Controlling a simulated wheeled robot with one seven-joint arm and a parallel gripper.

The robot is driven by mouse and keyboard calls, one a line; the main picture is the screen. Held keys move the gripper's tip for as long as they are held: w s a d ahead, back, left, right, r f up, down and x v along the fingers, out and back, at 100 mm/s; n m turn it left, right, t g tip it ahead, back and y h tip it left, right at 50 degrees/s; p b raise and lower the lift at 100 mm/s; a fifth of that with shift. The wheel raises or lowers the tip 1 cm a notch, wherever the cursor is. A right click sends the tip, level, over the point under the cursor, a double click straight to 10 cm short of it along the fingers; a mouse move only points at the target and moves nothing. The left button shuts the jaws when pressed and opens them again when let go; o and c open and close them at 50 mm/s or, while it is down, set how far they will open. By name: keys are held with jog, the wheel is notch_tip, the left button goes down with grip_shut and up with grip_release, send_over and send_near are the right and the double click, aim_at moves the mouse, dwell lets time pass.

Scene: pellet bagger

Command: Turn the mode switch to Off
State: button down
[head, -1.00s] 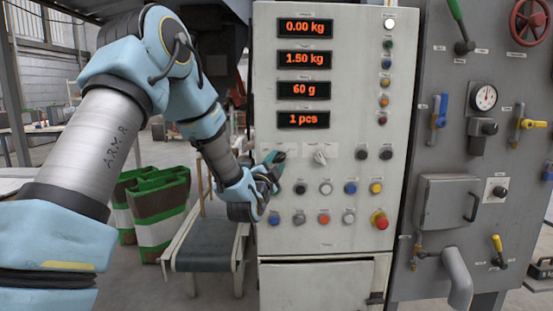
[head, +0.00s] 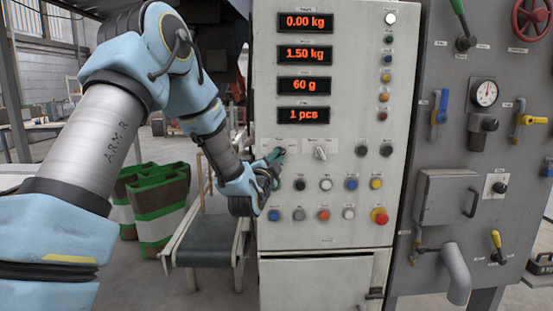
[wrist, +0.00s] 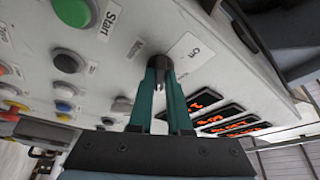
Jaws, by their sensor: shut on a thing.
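My gripper (wrist: 158,88) has its two teal fingers closed around a dark round knob (wrist: 159,63) on the white control panel in the wrist view. This knob is at the mode switch's place at the left of the upper control row. In the head view my gripper (head: 275,156) reaches the panel there from the left, and its fingers hide most of the knob. A white label (wrist: 190,51) beside the knob is tilted in the wrist view and hard to read. The knob's pointer direction cannot be seen.
A pale lever switch (head: 320,150) sits just right of my gripper. Several push buttons and a red emergency stop (head: 380,217) fill the panel below. Four red displays are above. A conveyor (head: 205,241) and green-striped bags (head: 160,207) stand left, under my arm.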

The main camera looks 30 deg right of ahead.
jog(key=shift+f+n+b, duration=0.2)
jog(key=shift+n+b, duration=0.1)
jog(key=shift+b, duration=0.35)
jog(key=n+t+y+b, duration=0.1)
jog(key=n+t+b, duration=0.1)
jog(key=n+b, duration=0.3)
jog(key=n+t+y+b, duration=0.2)
jog(key=n+b, duration=0.3)
jog(key=b, duration=0.3)
jog(key=n+t+y+b, duration=0.1)
jog(key=n+t+b, duration=0.1)
jog(key=n+b, duration=0.3)
jog(key=shift+s+d+f+n+y+b, duration=0.3)
jog(key=shift+d+f+b, duration=0.1)
jog(key=shift+b, duration=0.7)
jog(key=n+y+b, duration=0.2)
jog(key=n, duration=0.3)
jog(key=n+y+b, duration=0.2)
jog(key=n+y, duration=0.1)
jog(key=n, duration=0.3)
jog(key=r+n+y+b, duration=0.1)
jog(key=n+y+b, duration=0.1)
jog(key=n, duration=0.3)
jog(key=shift+d+y, duration=0.35)
jog(key=shift+y, duration=0.05)
jog(key=shift+r+n, duration=0.1)
jog(key=shift+n, duration=0.3)
